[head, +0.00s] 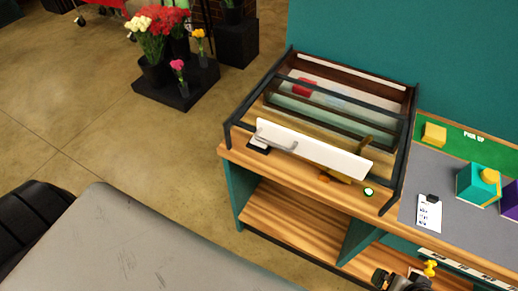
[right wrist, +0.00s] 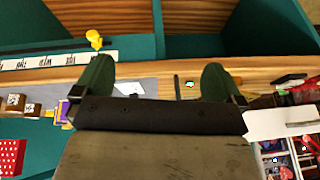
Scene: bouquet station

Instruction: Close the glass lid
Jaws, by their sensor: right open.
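The dark-framed glass case (head: 322,108) stands on the wooden counter. Glass and dark crossbars show over its top, with coloured things dimly visible beneath. A white front strip (head: 325,153) with a grey handle (head: 276,139) runs along its near side. I cannot tell exactly how far the glass lid stands open. My right gripper shows in the right wrist view (right wrist: 156,82), its two green fingers wide apart with nothing between them. It faces the counter edge, apart from the case. A dark part at the bottom edge of the head view seems to belong to this arm. My left gripper is out of view.
A yellow knob (head: 430,268) sits below the counter edge.

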